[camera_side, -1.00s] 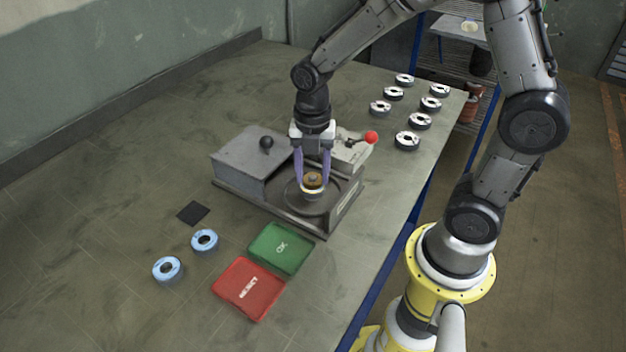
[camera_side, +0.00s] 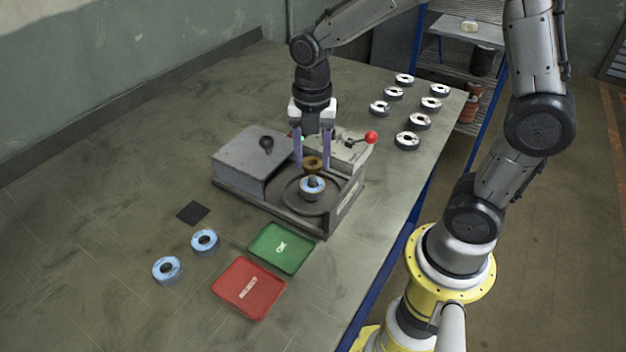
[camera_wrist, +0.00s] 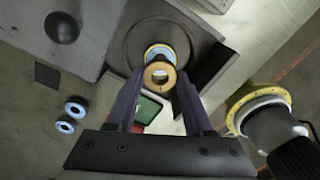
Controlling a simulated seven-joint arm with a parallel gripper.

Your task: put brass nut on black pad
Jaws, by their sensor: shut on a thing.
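My gripper (camera_side: 313,162) is shut on the brass nut (camera_side: 314,163), a ring held between the fingertips. In the wrist view the nut (camera_wrist: 159,75) shows between the two purple fingers. The nut is above a blue-rimmed flap disc (camera_side: 312,187) that sits on the machine's spindle, and a gap shows between them. The black pad (camera_side: 193,213) is a small dark square lying flat and bare on the table, left of the machine. It also shows in the wrist view (camera_wrist: 47,75) at the left.
The grey machine (camera_side: 243,160) has a black knob (camera_side: 266,143) and a red-balled lever (camera_side: 371,137) close to my gripper. Two blue discs (camera_side: 204,241) lie near the pad. A green OK tray (camera_side: 282,248) and a red tray (camera_side: 249,288) lie in front. Several discs (camera_side: 407,140) stand at the back right.

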